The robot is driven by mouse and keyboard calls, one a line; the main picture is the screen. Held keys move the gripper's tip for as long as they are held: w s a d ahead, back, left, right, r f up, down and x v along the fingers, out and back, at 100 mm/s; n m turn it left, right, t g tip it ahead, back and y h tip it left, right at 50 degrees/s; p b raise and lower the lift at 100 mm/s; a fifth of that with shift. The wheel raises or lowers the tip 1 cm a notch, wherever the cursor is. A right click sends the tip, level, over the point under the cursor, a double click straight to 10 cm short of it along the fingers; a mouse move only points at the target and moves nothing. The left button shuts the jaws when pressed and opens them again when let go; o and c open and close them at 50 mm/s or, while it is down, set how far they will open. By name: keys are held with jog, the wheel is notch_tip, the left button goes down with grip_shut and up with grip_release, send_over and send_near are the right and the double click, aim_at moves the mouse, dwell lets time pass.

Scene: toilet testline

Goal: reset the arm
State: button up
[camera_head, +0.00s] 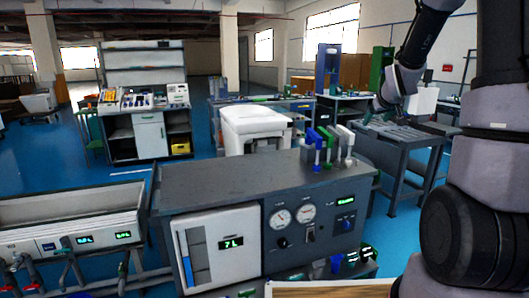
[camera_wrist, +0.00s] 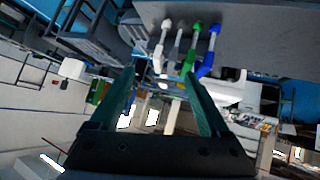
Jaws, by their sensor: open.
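My gripper (camera_wrist: 160,74) shows in the wrist view with its two greenish fingers spread apart and nothing between them. The wrist view is strongly tilted, with the room appearing rolled over. In the head view my arm runs down the right side and bends at the upper right, above a grey workbench (camera_head: 405,134). The fingers are too small to make out clearly there. The arm is raised and touches nothing that I can see.
A grey test console (camera_head: 240,180) with gauges and a "7 L" display stands in front. Blue, green and white levers (camera_head: 328,145) rise from its right end; they also show in the wrist view (camera_wrist: 190,55). A white toilet unit (camera_head: 255,128) stands behind. Blue floor (camera_head: 60,165) is open at left.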

jog(key=s+a+r+m+g+y, duration=0.1)
jog(key=s+a+r, duration=0.35)
jog(key=s, duration=0.25)
jog(key=s+a+r+m, duration=0.2)
jog(key=s+a+r, duration=0.1)
jog(key=s+r, duration=0.3)
jog(key=s+a+m+g+y, duration=0.1)
jog(key=s+a, duration=0.2)
jog(key=s, duration=0.7)
jog(key=s+a+r+m+y, duration=0.1)
jog(key=s+a, duration=0.3)
jog(key=s, duration=0.6)
jog(key=shift+s+r+g+y, duration=0.15)
jog(key=shift+g+y, duration=0.25)
jog(key=shift+y, duration=0.1)
jog(key=shift+d, duration=0.1)
